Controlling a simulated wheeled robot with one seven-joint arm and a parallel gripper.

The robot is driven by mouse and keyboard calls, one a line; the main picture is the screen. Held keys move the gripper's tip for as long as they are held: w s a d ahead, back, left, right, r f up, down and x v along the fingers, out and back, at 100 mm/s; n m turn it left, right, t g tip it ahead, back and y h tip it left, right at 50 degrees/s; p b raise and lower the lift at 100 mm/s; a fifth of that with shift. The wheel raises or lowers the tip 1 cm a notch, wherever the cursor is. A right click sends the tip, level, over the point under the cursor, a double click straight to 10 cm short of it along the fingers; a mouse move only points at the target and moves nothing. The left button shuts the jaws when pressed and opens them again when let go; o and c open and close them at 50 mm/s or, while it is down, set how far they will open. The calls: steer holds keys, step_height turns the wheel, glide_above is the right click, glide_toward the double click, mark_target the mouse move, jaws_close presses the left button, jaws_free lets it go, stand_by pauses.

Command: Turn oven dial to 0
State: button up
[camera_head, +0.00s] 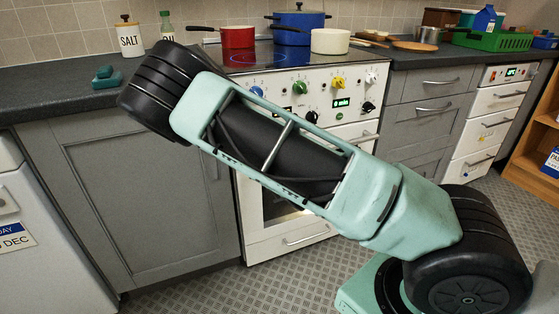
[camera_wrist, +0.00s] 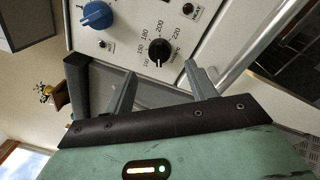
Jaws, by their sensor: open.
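The wrist view shows a black oven dial (camera_wrist: 158,49) on the white panel, ringed by printed numbers such as 180, 200 and 220. My gripper is hidden there, and the numbered dial seems hidden behind my arm.
A blue knob (camera_wrist: 98,15) sits beside the dial. A red pot (camera_head: 238,38), blue pot (camera_head: 297,27) and cream pot (camera_head: 330,41) stand on the hob.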

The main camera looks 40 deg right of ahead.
steer(key=p+v, duration=0.8)
steer(key=v, duration=0.3)
stand_by(0.4)
